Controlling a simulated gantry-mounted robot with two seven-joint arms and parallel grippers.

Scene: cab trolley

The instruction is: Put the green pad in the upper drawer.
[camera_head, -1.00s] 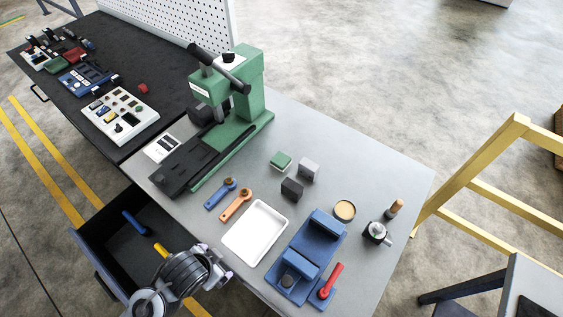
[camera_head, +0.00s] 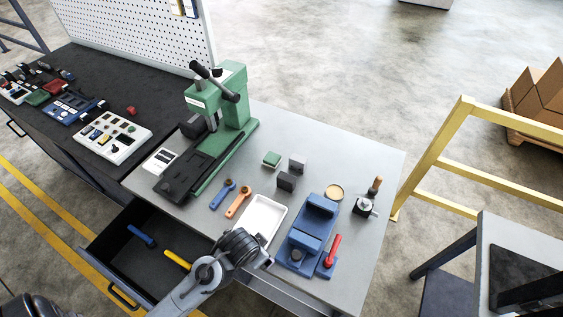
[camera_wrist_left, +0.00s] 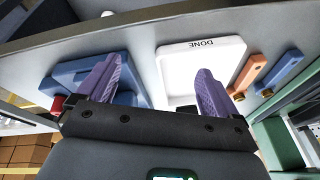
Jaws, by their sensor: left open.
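The green pad (camera_head: 271,159), a small block with a pale lower edge, lies on the grey table beside two small dark and grey blocks. The upper drawer (camera_head: 105,273) is pulled open at the table's front left. My left arm reaches in from the bottom of the head view, its wrist in front of the white tray (camera_head: 262,216). The left gripper (camera_wrist_left: 158,64) is open and empty in the wrist view, its purple fingers at the table's front edge, facing the tray. Its fingertips are hidden in the head view. My right gripper is not in view.
The drawer holds a blue-handled (camera_head: 141,236) and a yellow-handled tool (camera_head: 178,260). A green press (camera_head: 232,115) stands behind left. Blue (camera_head: 222,193) and orange (camera_head: 238,201) wrenches lie left of the tray, a blue fixture (camera_head: 309,232) right of it.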

